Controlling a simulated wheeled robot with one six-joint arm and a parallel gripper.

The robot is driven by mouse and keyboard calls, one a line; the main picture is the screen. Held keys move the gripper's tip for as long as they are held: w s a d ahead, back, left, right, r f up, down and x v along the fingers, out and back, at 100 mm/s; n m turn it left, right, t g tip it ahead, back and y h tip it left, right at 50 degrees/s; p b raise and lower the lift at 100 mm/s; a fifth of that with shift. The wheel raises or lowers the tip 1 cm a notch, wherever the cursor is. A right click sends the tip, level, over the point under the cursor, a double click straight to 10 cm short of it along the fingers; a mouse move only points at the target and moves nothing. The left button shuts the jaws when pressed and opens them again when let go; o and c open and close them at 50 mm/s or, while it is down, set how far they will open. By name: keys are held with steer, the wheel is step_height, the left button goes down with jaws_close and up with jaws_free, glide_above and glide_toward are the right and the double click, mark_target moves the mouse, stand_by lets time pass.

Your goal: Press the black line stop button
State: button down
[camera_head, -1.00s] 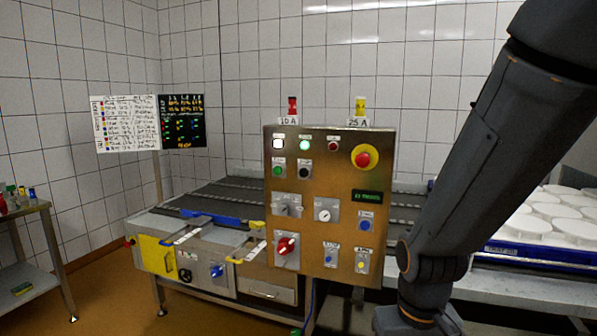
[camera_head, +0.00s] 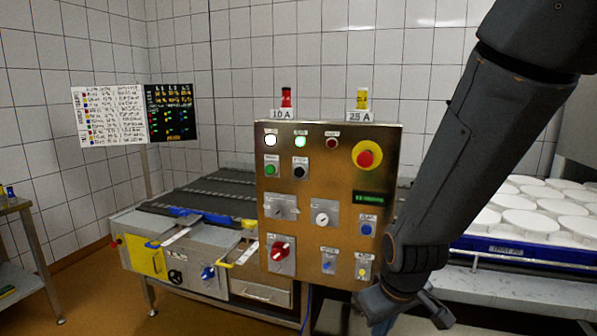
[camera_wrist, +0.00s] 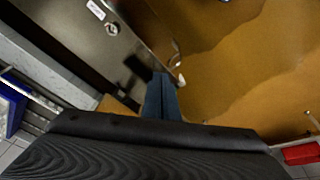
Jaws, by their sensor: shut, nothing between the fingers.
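The black button (camera_head: 300,169) sits on the steel control panel (camera_head: 345,240), in the upper left part, just right of a green button (camera_head: 270,167). In the wrist view my gripper (camera_wrist: 161,84) is shut and empty, its fingers together. It points down over the brown floor beside a steel surface. In the head view my arm's lower end is low, at the right edge of the panel, well apart from the black button. The black button cannot be made out in the wrist view.
A red-and-yellow emergency stop (camera_head: 366,156), a red rotary switch (camera_head: 281,250) and several other controls share the panel. A conveyor (camera_head: 205,195) runs behind it. White moulds (camera_head: 530,222) stand in a blue tray (camera_head: 500,249) at right.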

steer(key=w+a+r+n+t+y+p, duration=0.1)
steer(key=w+a+r+n+t+p, duration=0.1)
steer(key=w+a+r+n+t, duration=0.45)
steer(key=w+a+r+n+t+y+p, duration=0.1)
steer(key=w+a+r+n+t+y, duration=0.2)
steer(key=w+n, duration=0.6)
steer(key=w+a+r+n+t+y+p, duration=0.2)
steer(key=w+a+r+n+t+y, duration=0.2)
steer(key=a+r+n, duration=0.5)
step_height(320, 180, up, 5)
steer(key=shift+a+f+n+t+y+p, duration=0.2)
steer(key=shift+a+n+t+y+p, duration=0.2)
steer(key=shift+t, duration=0.45)
steer(key=shift+w+h, duration=0.1)
steer(key=shift+h, duration=0.2)
steer(key=b, duration=0.1)
glide_toward(299, 172)
steer(key=shift+w+a+r, duration=0.25)
steer(key=shift+w+a, duration=0.45)
steer(key=shift+a, duration=0.05)
steer(key=shift+w+a+r, duration=0.25)
steer(key=shift+w+a, duration=0.4)
steer(key=shift+a, duration=0.15)
steer(key=shift+w+a+r, duration=0.25)
steer(key=shift+w+a, duration=0.45)
steer(key=shift+a, duration=0.05)
steer(key=shift+w, duration=0.15)
